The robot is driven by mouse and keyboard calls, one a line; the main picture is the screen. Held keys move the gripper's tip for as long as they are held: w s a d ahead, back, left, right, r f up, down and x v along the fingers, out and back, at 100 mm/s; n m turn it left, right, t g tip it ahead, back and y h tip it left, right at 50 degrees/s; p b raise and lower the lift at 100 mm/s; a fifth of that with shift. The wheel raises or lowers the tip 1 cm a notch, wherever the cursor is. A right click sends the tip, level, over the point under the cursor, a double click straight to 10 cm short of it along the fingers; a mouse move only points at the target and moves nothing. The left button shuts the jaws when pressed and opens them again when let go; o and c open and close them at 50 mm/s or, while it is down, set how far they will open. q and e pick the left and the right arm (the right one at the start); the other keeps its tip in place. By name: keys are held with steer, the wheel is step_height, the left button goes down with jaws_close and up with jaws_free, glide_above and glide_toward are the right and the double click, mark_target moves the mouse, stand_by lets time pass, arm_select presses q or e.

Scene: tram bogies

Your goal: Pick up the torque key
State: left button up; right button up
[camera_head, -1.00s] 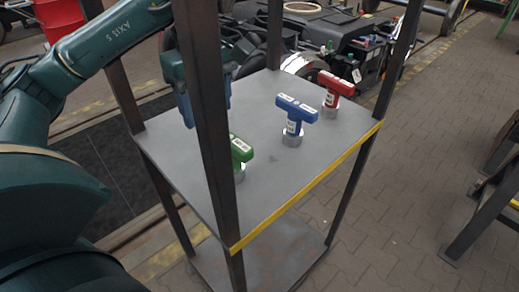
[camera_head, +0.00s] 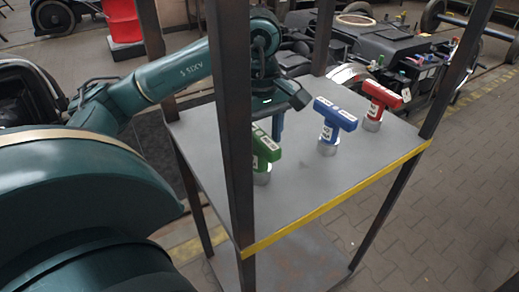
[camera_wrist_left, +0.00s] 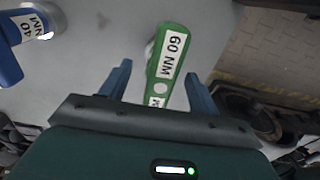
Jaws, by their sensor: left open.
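Three T-shaped torque keys stand upright on the grey shelf: a green one (camera_head: 265,148), a blue one (camera_head: 334,114) and a red one (camera_head: 382,95). The green key (camera_wrist_left: 168,62) reads "60 NM" in the left wrist view, where the blue key (camera_wrist_left: 12,48) shows at the upper left. My left gripper (camera_head: 277,124) is open just behind the green key in the head view. In the wrist view the green handle lies between the two blue fingers (camera_wrist_left: 157,80), with gaps on both sides. A shelf post hides part of my left arm. My right gripper is out of view.
The grey shelf (camera_head: 305,185) has a yellow front edge (camera_head: 335,202). A dark front post (camera_head: 232,130) stands close to the left of the green key. More posts rise at the other corners. Bogie parts (camera_head: 400,60) lie behind. The shelf's front middle is clear.

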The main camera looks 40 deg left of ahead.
arm_select(q)
step_height(320, 180, down, 4)
steer(key=shift+f, duration=0.1)
steer(key=shift+c, duration=0.4)
jaws_close()
stand_by(0.3)
